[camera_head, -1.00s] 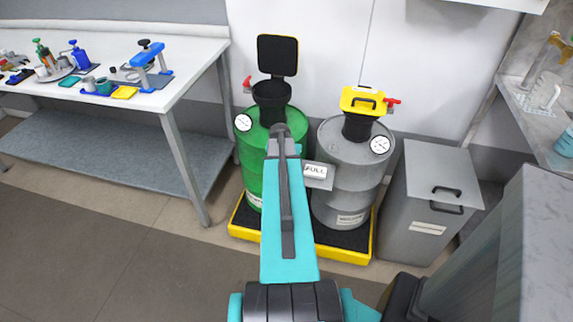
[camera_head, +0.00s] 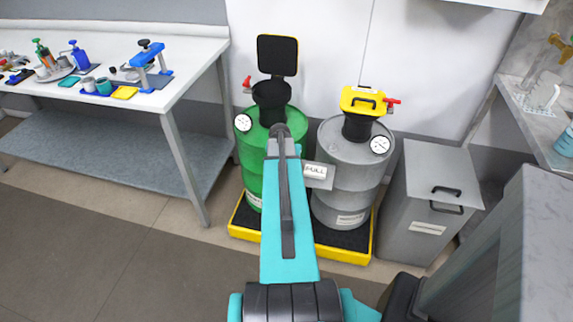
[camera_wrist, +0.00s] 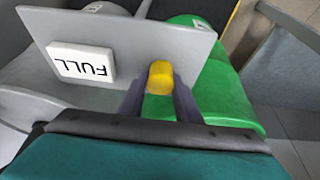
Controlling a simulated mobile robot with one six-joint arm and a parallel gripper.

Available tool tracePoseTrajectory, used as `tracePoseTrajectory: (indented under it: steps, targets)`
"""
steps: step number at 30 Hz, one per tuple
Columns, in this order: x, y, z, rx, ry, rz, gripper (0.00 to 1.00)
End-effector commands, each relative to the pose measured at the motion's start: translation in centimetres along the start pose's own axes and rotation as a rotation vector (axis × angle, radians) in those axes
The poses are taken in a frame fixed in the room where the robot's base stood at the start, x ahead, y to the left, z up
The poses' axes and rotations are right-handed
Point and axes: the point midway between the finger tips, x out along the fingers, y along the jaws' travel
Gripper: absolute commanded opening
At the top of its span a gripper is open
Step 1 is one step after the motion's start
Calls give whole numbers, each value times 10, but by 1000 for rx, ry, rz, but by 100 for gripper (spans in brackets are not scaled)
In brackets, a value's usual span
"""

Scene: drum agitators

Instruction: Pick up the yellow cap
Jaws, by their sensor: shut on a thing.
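The yellow cap (camera_wrist: 160,75) is small and sits between the two fingertips of my gripper (camera_wrist: 160,92) in the wrist view. The dark fingers are shut on it. A green patch (camera_wrist: 158,108) shows just below the cap between the fingers; I cannot tell whether it is joined to the cap. The cap is in front of a grey plate (camera_wrist: 120,45) that bears a white FULL sign (camera_wrist: 82,64). I cannot tell whether cap and plate touch. In the head view my arm hides the gripper and the cap.
A green drum (camera_head: 254,165) with an open black lid and a grey drum (camera_head: 345,185) with a yellow lid (camera_head: 363,100) stand on a yellow-edged tray (camera_head: 345,255). A grey bin (camera_head: 430,190) is at the right. A white table (camera_head: 180,95) holds several tools at the left.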

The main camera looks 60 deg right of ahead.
Motion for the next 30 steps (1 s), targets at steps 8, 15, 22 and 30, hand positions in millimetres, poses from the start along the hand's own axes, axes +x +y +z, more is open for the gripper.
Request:
tracePoseTrajectory:
  steps: [8,15,22,30]
  targets:
    - [-4,0,-2,0,1,0,10]
    - [-21,0,-9,-1,2,-1,10]
    - [-39,9,1,0,0,0,10]
    - [-53,27,26,0,0,0,10]
